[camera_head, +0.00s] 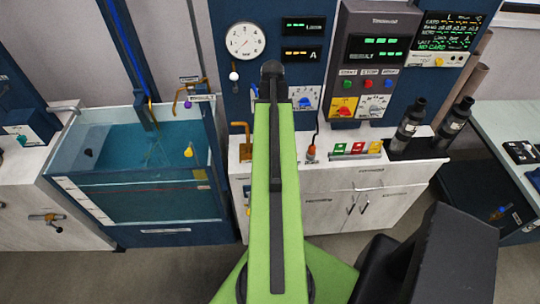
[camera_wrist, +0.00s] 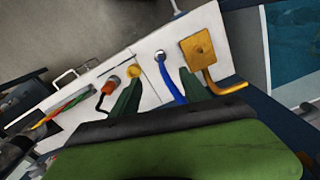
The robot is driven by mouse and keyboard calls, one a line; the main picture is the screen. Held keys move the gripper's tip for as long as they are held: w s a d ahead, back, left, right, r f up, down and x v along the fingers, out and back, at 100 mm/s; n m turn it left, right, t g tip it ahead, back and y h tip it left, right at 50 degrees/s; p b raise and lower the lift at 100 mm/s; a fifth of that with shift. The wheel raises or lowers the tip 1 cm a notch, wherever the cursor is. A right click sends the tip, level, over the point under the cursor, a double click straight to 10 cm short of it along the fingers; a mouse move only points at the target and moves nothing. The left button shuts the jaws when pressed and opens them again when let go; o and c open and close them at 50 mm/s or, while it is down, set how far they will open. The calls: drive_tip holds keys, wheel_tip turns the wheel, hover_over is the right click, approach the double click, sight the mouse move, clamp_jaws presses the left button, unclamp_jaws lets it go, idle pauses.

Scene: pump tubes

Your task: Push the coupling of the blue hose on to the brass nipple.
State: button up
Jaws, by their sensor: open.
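My gripper (camera_wrist: 161,75) is open, one finger on each side of the hose, holding nothing. A round yellow fitting (camera_wrist: 133,71) lies just left of the hose, by the left fingertip; it may be the brass nipple, but this is unclear.
A brass block with a bent pipe (camera_wrist: 200,46) is right of the hose; the head view shows a brass bent pipe (camera_head: 240,129) left of my arm. An orange plug (camera_wrist: 109,87) with a black cable is at left. A water tank (camera_head: 135,185) stands farther left.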

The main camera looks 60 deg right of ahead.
drive_tip(key=f+b, duration=1.2)
drive_tip(key=shift+s+d+f, duration=0.2)
drive_tip(key=shift+r, duration=0.1)
wheel_tip(320, 180, down, 5)
drive_tip(key=b, duration=0.5)
drive_tip(key=shift+w+a+f, duration=0.1)
drive_tip(key=shift+w+f, duration=0.05)
drive_tip(key=shift+f, duration=0.05)
drive_tip(key=shift+r, duration=0.15)
drive_tip(key=shift+c, duration=0.2)
clamp_jaws()
